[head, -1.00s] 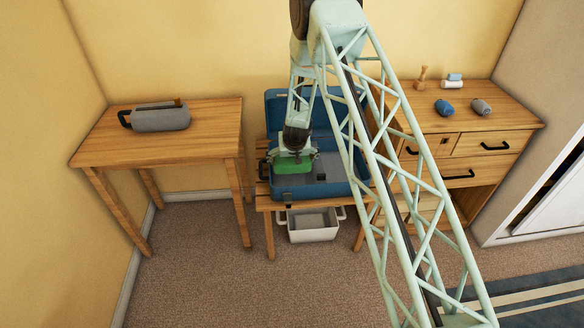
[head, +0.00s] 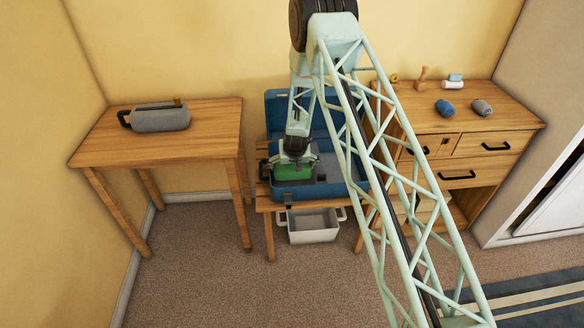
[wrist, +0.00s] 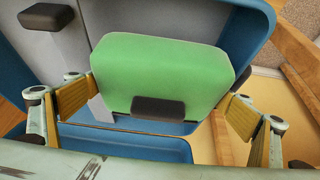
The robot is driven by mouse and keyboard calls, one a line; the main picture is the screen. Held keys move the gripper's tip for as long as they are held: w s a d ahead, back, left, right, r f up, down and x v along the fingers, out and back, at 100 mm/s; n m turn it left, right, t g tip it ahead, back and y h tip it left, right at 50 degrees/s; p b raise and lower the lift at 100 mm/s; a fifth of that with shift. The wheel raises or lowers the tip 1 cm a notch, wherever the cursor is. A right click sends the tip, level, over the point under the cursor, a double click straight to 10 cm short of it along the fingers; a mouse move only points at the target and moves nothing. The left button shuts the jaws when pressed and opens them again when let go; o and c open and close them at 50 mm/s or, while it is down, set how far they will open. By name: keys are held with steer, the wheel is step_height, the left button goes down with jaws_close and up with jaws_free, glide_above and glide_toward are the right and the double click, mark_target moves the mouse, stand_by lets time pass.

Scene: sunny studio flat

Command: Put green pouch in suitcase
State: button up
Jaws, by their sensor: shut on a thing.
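The green pouch (head: 293,173) is between the fingers of my gripper (head: 295,163), at the left part of the blue suitcase (head: 342,187). The suitcase is open on a low wooden stand, its lid up at the back, with a grey interior. In the wrist view the pouch (wrist: 160,75), with a dark tab on its near edge, fills the gap between my finger pads (wrist: 157,107). My gripper is shut on it. The blue rim (wrist: 240,40) shows around the pouch. I cannot tell whether the pouch touches the suitcase floor; my arm hides part of the suitcase.
A wooden table (head: 110,150) with a grey bag (head: 160,117) stands at left. A wooden chest of drawers (head: 480,115) at right carries a blue roll (head: 445,107), a grey roll (head: 481,107) and other small things. A white bin (head: 313,228) is under the stand.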

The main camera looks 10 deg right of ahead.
steer(key=shift+f+b, duration=0.4)
steer(key=shift+f, duration=0.2)
steer(key=o, duration=0.6)
steer(key=shift+o, duration=0.2)
steer(key=shift+r, duration=0.1)
steer(key=shift+r+p, duration=0.5)
steer(key=shift+r, duration=0.05)
steer(key=p+v, duration=0.1)
steer(key=v, duration=1)
steer(key=shift+s+r+p, duration=0.15)
steer(key=shift+r+p, duration=0.15)
steer(key=shift+p, duration=0.05)
steer(key=shift+s+a+r, duration=0.1)
